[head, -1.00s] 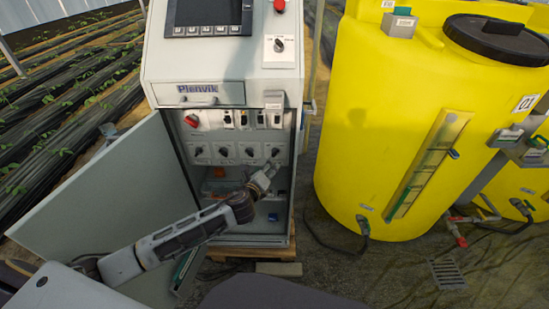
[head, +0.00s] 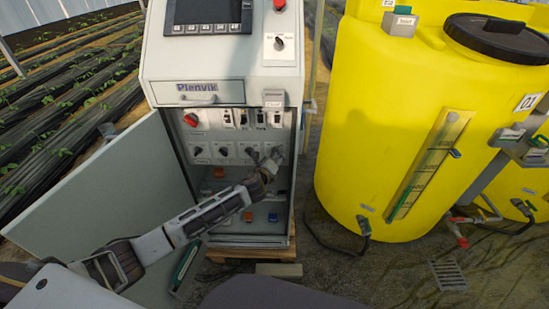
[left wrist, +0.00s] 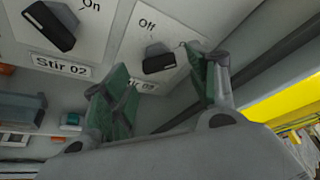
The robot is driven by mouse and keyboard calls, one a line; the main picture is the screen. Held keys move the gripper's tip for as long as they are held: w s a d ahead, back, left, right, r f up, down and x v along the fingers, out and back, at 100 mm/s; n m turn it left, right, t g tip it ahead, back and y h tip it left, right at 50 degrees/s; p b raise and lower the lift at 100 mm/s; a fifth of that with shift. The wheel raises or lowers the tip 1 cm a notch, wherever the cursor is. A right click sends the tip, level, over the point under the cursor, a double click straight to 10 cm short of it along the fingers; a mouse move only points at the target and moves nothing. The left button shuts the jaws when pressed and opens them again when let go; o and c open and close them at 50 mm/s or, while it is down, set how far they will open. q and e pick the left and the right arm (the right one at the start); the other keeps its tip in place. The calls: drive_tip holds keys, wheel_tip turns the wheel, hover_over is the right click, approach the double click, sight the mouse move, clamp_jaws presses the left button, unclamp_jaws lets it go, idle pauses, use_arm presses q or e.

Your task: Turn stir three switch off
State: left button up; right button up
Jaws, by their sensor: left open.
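The stir three switch is a black rotary knob (left wrist: 162,64) on a white plate in the left wrist view. An "Off" mark shows at its upper left, and its "Stir 03" label is partly covered by a finger. I cannot tell which mark the knob points to. My left gripper (left wrist: 165,75) is open, its green-padded fingers to either side of the knob; contact is unclear. In the head view my left gripper (head: 271,162) is at the right end of the lower switch row and hides that switch. My right gripper is not in view.
The Stir 02 knob (left wrist: 50,27) is close on the left, with an "On" mark. The open cabinet door (head: 110,195) stands left of the cabinet (head: 196,62). A red-handled switch (head: 191,119) sits above the row. A yellow tank (head: 365,130) stands to the right.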

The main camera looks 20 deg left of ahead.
use_arm(q)
drive_tip(key=shift+x, duration=1)
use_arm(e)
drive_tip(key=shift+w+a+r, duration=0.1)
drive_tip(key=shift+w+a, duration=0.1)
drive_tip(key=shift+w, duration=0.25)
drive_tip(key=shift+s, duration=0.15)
use_arm(q)
drive_tip(key=c, duration=1)
